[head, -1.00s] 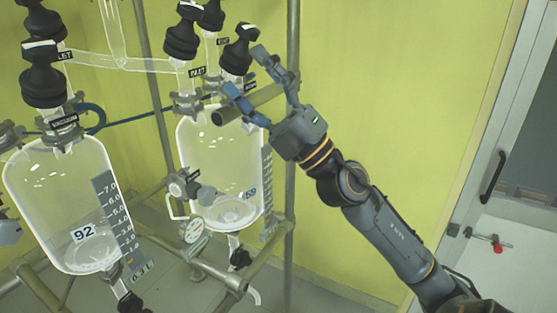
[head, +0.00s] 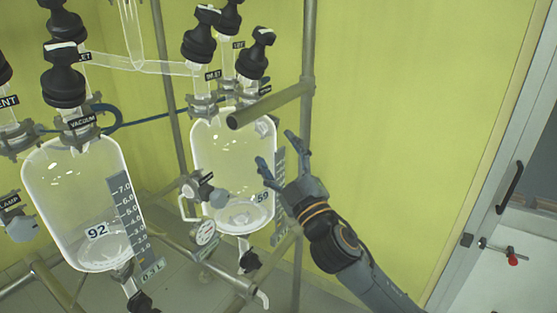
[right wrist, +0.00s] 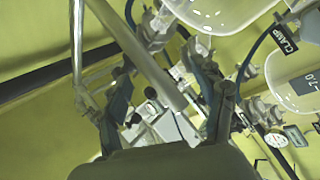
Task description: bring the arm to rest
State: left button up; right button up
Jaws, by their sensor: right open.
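My right gripper (head: 275,156) is open and empty in the head view. Its fingers are spread and point up in front of the right edge of the right glass vessel (head: 222,165), below a grey horizontal bar end (head: 270,103). The same two fingers show in the right wrist view (right wrist: 165,95), with a metal bar and clamps seen between and beyond them. I cannot tell whether the gripper touches the vessel or frame. My left gripper is not in view.
A left glass vessel (head: 75,200) stands beside the right one, both with black-knobbed valves on top. A metal upright (head: 307,60) rises close to the gripper. The yellow wall (head: 410,110) to the right has clear space before it. A door with a dark handle (head: 509,187) is far right.

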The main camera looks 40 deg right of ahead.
jog(key=shift+d+f+m+g, duration=0.1)
jog(key=shift+f+m+g, duration=0.2)
jog(key=shift+f, duration=0.55)
jog(key=w+d+f+m+g, duration=0.1)
jog(key=w+d+f+g, duration=0.15)
jog(key=f, duration=1.05)
jog(key=w+d+f+m+g, duration=0.1)
jog(key=w+f+g, duration=0.15)
jog(key=f, duration=0.95)
jog(key=s+a+f+m+g, duration=0.1)
jog(key=s+f+g, duration=0.3)
jog(key=f, duration=0.8)
jog(key=s+a+f+g+y, duration=0.1)
jog(key=s+a+f, duration=0.1)
jog(key=s+f, duration=0.65)
jog(key=s+a+f+m+g, duration=0.1)
jog(key=s+f+g, duration=0.15)
jog(key=f, duration=1.15)
jog(key=s+a+f+g, duration=0.2)
jog(key=s+f, duration=0.4)
jog(key=s, duration=0.5)
jog(key=s+a+f+g+y, duration=0.1)
jog(key=s+a+f+g, duration=0.2)
jog(key=s, duration=0.8)
jog(key=s+a+f+m+g+y, duration=0.1)
jog(key=s+a+f+g, duration=0.2)
jog(key=s+f, duration=0.7)
jog(key=s+a, duration=0.2)
jog(key=shift+a+f, duration=0.2)
jog(key=shift+a, duration=0.2)
